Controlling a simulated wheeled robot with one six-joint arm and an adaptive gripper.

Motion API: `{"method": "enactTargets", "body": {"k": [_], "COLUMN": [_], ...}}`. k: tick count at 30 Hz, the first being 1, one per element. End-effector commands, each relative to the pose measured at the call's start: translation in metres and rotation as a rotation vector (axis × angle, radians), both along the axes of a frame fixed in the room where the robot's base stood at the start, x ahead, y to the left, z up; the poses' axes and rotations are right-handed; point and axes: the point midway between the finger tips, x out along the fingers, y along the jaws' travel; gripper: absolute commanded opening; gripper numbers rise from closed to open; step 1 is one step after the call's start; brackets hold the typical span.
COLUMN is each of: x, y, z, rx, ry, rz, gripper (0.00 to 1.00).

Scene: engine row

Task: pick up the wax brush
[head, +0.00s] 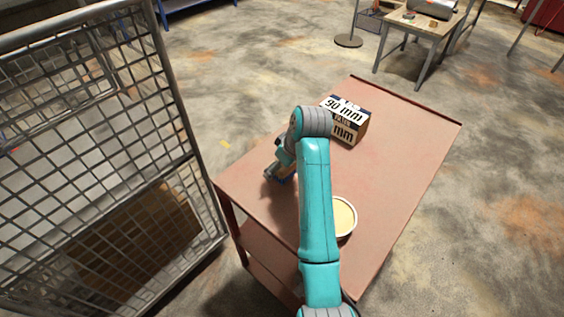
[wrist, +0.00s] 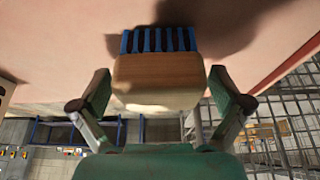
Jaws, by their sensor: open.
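The wax brush (wrist: 158,80) shows in the wrist view as a pale wooden block with a row of blue bristles along the edge nearer the red table top. My gripper (wrist: 160,88) is open, with one finger on each side of the wooden block and a visible gap at both sides. In the head view my gripper (head: 277,172) is low over the left part of the table, beyond my teal arm. Only a little blue of the brush (head: 286,180) shows there; my gripper and arm hide most of it.
The red table (head: 395,165) also holds a 90 mm box (head: 346,119) behind my arm and a round tin with pale yellow contents (head: 344,216), partly covered by my arm. A wire mesh cage (head: 95,150) stands left of the table. The table's right side is clear.

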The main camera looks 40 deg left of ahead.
Motion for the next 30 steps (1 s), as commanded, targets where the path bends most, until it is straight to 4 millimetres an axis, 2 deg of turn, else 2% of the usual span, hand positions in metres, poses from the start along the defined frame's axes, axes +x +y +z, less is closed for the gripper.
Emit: {"method": "enactTargets", "body": {"k": [5, 6, 14, 23, 26, 30], "x": [0.0, 0.0, 0.0, 0.0, 0.001, 0.001], "y": [0.0, 0.0, 0.0, 0.0, 0.0, 0.0], "z": [0.0, 0.0, 0.0, 0.002, 0.011, 0.036], "rx": [0.0, 0.0, 0.0, 0.001, 0.001, 0.003], "ry": [-0.001, -0.001, -0.001, -0.001, -0.001, -0.003], "rz": [0.0, 0.0, 0.0, 0.0, 0.001, 0.0], "gripper": [1.0, 0.97, 0.33, 0.32, 0.32, 0.32]}}
